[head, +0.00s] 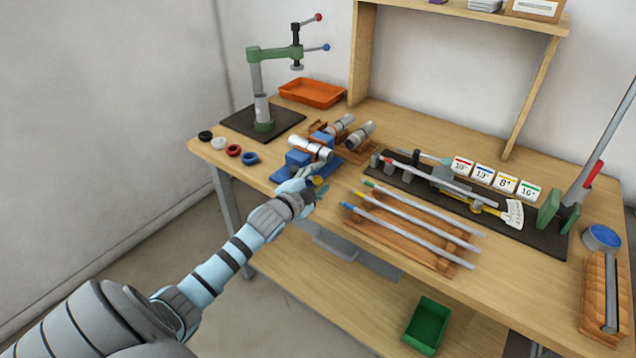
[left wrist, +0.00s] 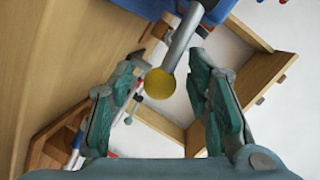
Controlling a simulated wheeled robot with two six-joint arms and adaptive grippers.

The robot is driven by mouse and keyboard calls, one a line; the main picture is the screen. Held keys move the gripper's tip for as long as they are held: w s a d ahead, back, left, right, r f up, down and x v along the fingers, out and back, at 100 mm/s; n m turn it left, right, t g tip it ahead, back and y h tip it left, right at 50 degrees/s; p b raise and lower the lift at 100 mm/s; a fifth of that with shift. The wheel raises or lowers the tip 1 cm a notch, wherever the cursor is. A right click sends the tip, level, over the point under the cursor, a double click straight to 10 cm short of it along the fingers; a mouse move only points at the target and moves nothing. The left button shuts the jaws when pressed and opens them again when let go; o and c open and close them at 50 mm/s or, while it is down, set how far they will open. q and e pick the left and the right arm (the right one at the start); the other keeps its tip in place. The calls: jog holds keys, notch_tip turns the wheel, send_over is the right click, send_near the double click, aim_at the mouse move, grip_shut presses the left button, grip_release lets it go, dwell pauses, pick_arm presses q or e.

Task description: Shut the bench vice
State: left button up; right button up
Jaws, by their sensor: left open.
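The blue bench vice (head: 297,159) stands near the front edge of the bench. A silver tube (head: 308,146) lies across it at the blue jaws; whether it is gripped I cannot tell. The vice's grey handle bar (left wrist: 183,40) ends in a yellow ball knob (left wrist: 160,83), which also shows in the head view (head: 319,181). My left gripper (head: 311,184) is at the front of the vice. In the left wrist view its open fingers (left wrist: 163,88) stand on either side of the knob, with visible gaps. My right gripper is out of view.
Several tubes on a wooden rack (head: 400,235) lie right of my left gripper. A black bending fixture (head: 540,238) is behind them. A green notcher (head: 262,85) and orange tray (head: 312,93) stand at the back left. Coloured rings (head: 234,151) lie left of the vice.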

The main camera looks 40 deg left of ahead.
pick_arm(q)
jog(key=shift+c, duration=0.5)
grip_shut()
jog(key=shift+s+a+f, duration=0.1)
jog(key=shift+s, duration=0.05)
